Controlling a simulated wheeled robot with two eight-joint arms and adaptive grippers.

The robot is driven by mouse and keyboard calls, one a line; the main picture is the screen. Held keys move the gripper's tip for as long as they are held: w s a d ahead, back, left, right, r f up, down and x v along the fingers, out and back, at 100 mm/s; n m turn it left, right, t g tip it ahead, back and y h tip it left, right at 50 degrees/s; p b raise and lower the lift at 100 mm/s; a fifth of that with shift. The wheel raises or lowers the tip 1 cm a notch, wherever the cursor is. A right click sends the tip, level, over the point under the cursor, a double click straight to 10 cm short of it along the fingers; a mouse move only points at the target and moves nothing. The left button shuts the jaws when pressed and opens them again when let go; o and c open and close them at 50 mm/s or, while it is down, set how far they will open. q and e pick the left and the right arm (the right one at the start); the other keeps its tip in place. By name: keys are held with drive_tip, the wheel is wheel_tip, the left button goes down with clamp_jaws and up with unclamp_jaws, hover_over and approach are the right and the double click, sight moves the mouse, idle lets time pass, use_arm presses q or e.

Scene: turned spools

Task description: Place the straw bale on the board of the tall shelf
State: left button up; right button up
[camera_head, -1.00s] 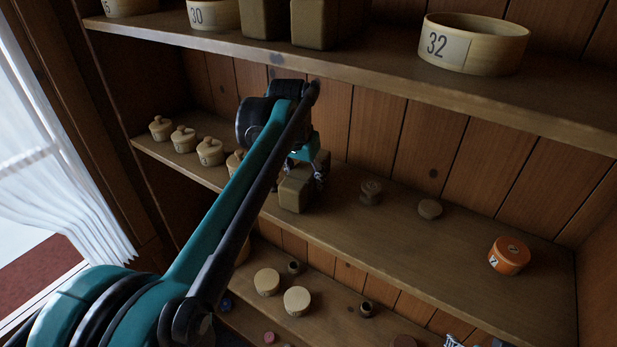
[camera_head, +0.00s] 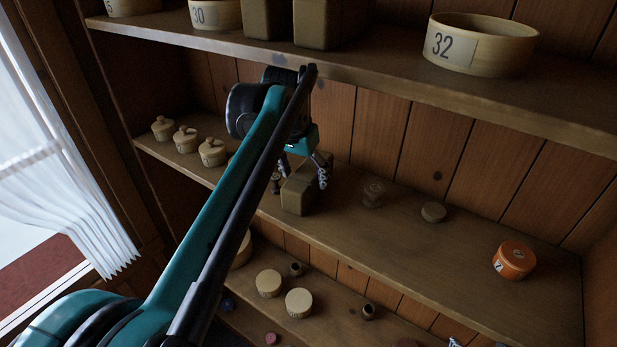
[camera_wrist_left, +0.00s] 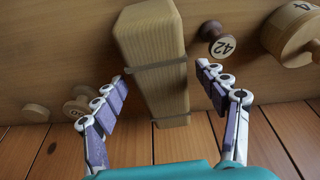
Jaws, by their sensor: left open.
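The straw bale, a tan block with grey bands (camera_head: 297,194), is on the middle board (camera_head: 400,240) of the wooden shelf. My left gripper (camera_head: 300,181) is open just above and around it, one finger on each side. In the left wrist view the bale (camera_wrist_left: 152,45) lies between the spread fingers (camera_wrist_left: 160,73), with gaps visible on both sides. The gripper and arm hide part of the board behind. My right gripper is not clearly in view.
The same board holds lidded jars (camera_head: 186,139) at left, a dark spool (camera_head: 372,193), a disc (camera_head: 433,212) and an orange round box (camera_head: 514,260). The upper board (camera_head: 400,80) is close above the wrist. Board between disc and orange box is clear.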

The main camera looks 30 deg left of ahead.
use_arm(q)
drive_tip(key=s+b, duration=0.1)
drive_tip(key=s, duration=1)
drive_tip(key=shift+w, duration=0.15)
